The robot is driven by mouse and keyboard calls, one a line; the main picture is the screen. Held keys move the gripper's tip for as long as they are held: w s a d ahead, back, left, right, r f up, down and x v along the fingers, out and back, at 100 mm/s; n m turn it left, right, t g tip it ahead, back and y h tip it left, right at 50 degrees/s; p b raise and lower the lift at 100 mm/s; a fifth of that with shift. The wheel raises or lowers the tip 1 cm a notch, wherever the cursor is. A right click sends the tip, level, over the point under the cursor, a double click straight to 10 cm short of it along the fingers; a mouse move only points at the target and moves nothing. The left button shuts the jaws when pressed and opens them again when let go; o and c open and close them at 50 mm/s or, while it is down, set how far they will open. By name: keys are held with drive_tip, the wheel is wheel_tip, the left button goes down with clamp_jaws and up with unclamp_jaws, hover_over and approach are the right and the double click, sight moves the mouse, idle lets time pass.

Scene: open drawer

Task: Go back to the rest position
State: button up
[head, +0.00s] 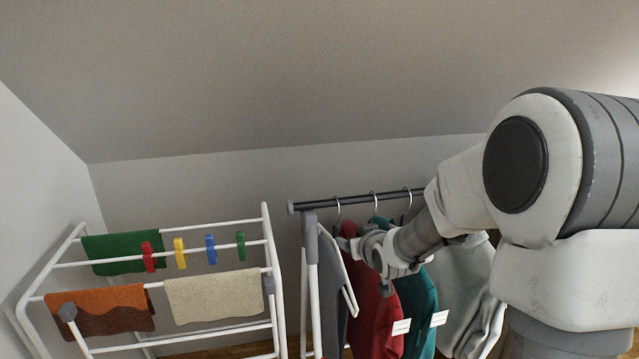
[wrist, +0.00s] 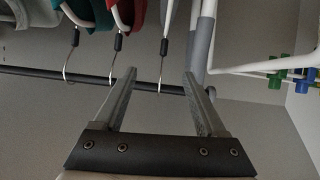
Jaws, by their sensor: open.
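My gripper (wrist: 159,78) is open, with its two fingers apart. In the wrist view, a hanger hook (wrist: 164,48) shows between the fingertips, with the dark rail (wrist: 60,72) behind; I cannot tell how far the hook is from the fingers. Nothing is clamped. In the head view, my arm reaches in from the right, and its end is beside the hanging clothes, just below the rail (head: 357,200). My fingertips are hard to make out there.
Several garments hang from the rail, among them a red one (head: 377,312) and a teal one (head: 417,300). A white drying rack (head: 268,225) with cloths and coloured pegs stands at left. A sloped ceiling is above. Space above the drying rack is free.

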drive_tip(key=s+d+r+m+g+h, duration=0.15)
drive_tip(key=s+r, duration=0.25)
drive_tip(key=s, duration=0.4)
drive_tip(key=s+d+r+n+g+h, duration=0.15)
drive_tip(key=s+r, duration=0.25)
drive_tip(key=s, duration=0.4)
drive_tip(key=s+m+g+y, duration=0.15)
drive_tip(key=s+g, duration=0.25)
drive_tip(key=s, duration=1.6)
wheel_tip(320, 180, up, 15)
drive_tip(key=p, duration=1.5)
drive_tip(key=shift+w+a+m, duration=0.25)
drive_tip(key=shift+w+m, duration=0.1)
